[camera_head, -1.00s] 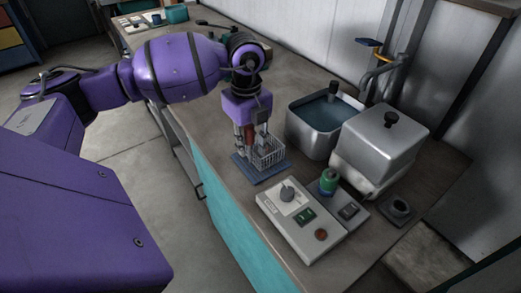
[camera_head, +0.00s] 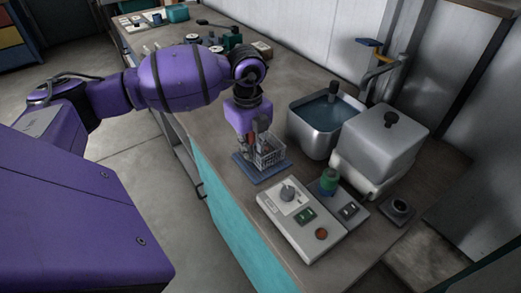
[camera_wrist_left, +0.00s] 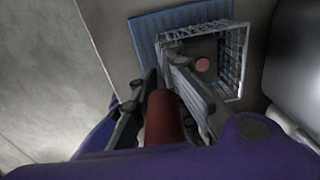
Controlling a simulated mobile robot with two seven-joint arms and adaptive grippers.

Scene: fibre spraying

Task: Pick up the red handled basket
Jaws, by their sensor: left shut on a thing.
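The wire basket (camera_head: 270,154) stands over a blue ribbed mat (camera_head: 243,170) on the workbench. Its grid walls (camera_wrist_left: 240,62) show in the left wrist view, with a round reddish spot inside. The red handle (camera_wrist_left: 164,120) rises between the fingers of my left gripper (camera_wrist_left: 170,92). In the head view my left gripper (camera_head: 256,140) points down at the basket's left side and is shut on the red handle. The fingers hide part of the handle and basket. I cannot tell whether the basket touches the mat. My right gripper is not in view.
An open metal water bath (camera_head: 318,140) and a lidded metal box (camera_head: 384,140) stand right of the basket. Small items crowd the far bench end. The bench's left edge is close.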

